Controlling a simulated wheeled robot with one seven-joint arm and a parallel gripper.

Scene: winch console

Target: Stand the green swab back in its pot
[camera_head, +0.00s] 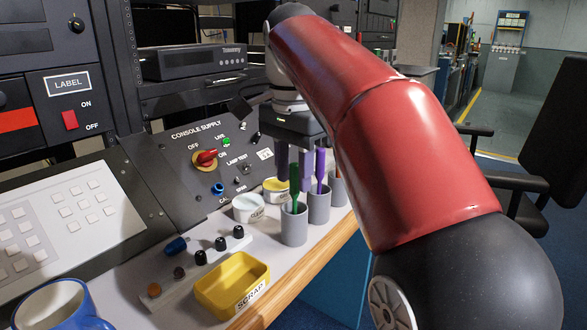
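The green swab (294,186) stands nearly upright, its lower end at the mouth of the front grey pot (294,227). I cannot see how deep it sits or whether it touches the bottom. My gripper (294,182) points down over this pot, its fingers on either side of the swab's upper part. The fingers are a small gap apart, and I cannot tell whether they press on the swab. A purple swab (319,168) stands in a second grey pot (319,207) just to the right.
A third grey pot (338,192) stands behind, partly hidden by my arm. White (248,208) and yellow-topped tubs (277,190) stand left of the pots. A yellow scrap tray (215,296) and a blue mug (62,308) are in front. The wooden bench edge (305,270) is close right.

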